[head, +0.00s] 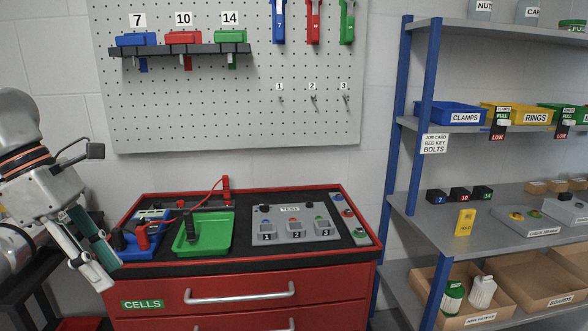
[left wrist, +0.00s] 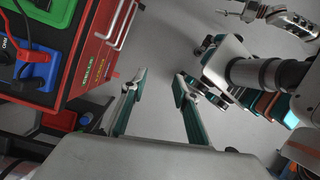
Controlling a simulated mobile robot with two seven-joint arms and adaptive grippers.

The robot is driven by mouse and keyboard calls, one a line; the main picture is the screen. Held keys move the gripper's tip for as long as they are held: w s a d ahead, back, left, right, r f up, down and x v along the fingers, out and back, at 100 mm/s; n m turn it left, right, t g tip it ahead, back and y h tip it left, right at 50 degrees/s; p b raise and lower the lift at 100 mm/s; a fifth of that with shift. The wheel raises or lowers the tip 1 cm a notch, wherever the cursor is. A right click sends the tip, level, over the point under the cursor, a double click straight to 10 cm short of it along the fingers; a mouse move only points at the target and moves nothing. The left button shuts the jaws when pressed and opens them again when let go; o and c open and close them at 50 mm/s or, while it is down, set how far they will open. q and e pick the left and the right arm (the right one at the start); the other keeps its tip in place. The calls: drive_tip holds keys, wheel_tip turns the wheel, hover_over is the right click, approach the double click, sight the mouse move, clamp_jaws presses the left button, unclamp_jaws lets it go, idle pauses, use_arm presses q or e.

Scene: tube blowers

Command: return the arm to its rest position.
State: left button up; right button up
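My left gripper (head: 111,276) hangs at the left of the head view, pointing down, beside the left end of the red tool cabinet (head: 240,284). In the left wrist view my left gripper (left wrist: 160,79) has its two green-backed fingers well apart. Only grey floor shows between them, so it is open and empty. What looks like my right gripper (left wrist: 236,12) shows small at the top of the left wrist view. Its opening cannot be made out. My right arm is not in the head view.
A dark stand (head: 35,277) is under my left arm. A shelf rack (head: 490,130) stands right.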

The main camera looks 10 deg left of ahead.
use_arm(q)
drive_tip(key=a+f+n+t+h+p, duration=0.25)
drive_tip(key=f+n+t, duration=0.45)
drive_tip(key=f+n, duration=0.55)
drive_tip(key=a+f+n+t+h+p, duration=0.1)
drive_tip(key=f+n+t+p, duration=0.3)
drive_tip(key=f+n+t, duration=0.75)
drive_tip(key=s+d+f+n+g+y+p, duration=0.3)
drive_tip(key=s+d+f+n+g+y, duration=0.2)
drive_tip(key=s+d+f+n, duration=1)
drive_tip(key=d+n+g, duration=0.2)
drive_tip(key=n+g, duration=0.1)
drive_tip(key=n, duration=0.2)
drive_tip(key=shift+s+d+f+n+g, duration=0.3)
drive_tip(key=shift+d+g, duration=0.05)
drive_tip(key=shift+d, duration=0.05)
use_arm(e)
drive_tip(key=shift+m+g, duration=0.3)
drive_tip(key=s+r, duration=0.1)
drive_tip(key=r, duration=0.1)
drive_tip(key=s+r, duration=0.1)
drive_tip(key=shift+s+r, duration=0.2)
drive_tip(key=shift+r, duration=0.15)
drive_tip(key=shift+w+r, duration=0.2)
drive_tip(key=shift+r, duration=0.1)
